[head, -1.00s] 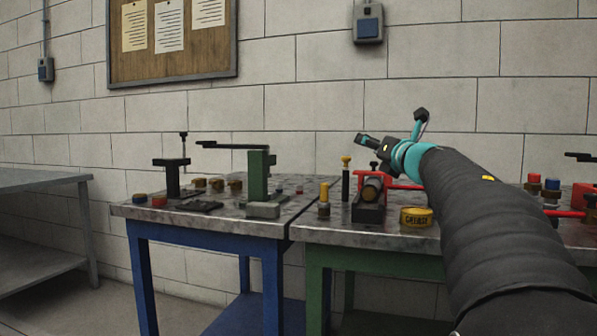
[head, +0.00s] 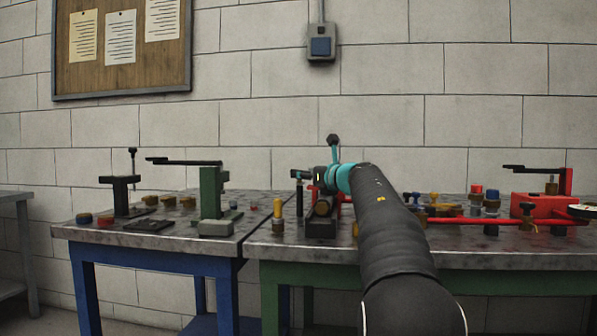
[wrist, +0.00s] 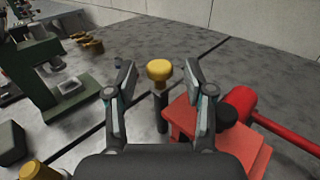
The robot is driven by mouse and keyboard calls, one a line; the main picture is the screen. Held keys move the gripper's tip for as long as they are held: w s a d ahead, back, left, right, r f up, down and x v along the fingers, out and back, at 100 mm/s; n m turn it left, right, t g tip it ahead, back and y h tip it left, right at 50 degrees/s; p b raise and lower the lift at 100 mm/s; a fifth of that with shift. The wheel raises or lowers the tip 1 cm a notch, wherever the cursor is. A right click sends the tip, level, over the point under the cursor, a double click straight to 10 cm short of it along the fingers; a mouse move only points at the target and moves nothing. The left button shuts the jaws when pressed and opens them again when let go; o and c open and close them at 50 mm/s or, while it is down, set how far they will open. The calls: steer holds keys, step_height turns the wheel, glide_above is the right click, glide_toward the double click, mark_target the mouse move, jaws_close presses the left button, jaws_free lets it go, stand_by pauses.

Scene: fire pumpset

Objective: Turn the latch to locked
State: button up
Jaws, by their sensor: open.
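My gripper (head: 308,176) is open above the left part of the green-legged table, with nothing held. In the wrist view, its two fingers (wrist: 160,76) stand apart on either side of a black post with a round yellow knob (wrist: 160,70); the knob appears beyond the fingertips, and contact cannot be told. In the head view, the post (head: 300,200) shows below the gripper, its top hidden. A red block with a red bar (wrist: 222,130) is beside the right finger. No part is clearly recognisable as the latch, and no locked marking is readable.
A green stand with a black lever (head: 211,192) is on the blue-legged table at left. A yellow-topped post (head: 277,218) stands near the front edge. A red fixture with a black lever (head: 538,206) and several coloured knobs occupy the right side.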

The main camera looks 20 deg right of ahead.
steer(key=shift+w+a, duration=0.15)
steer(key=shift+w, duration=0.6)
steer(key=shift+w+a, duration=0.15)
steer(key=shift+w, duration=0.55)
jaws_close()
steer(key=shift+a, duration=0.15)
steer(key=shift+p, duration=0.3)
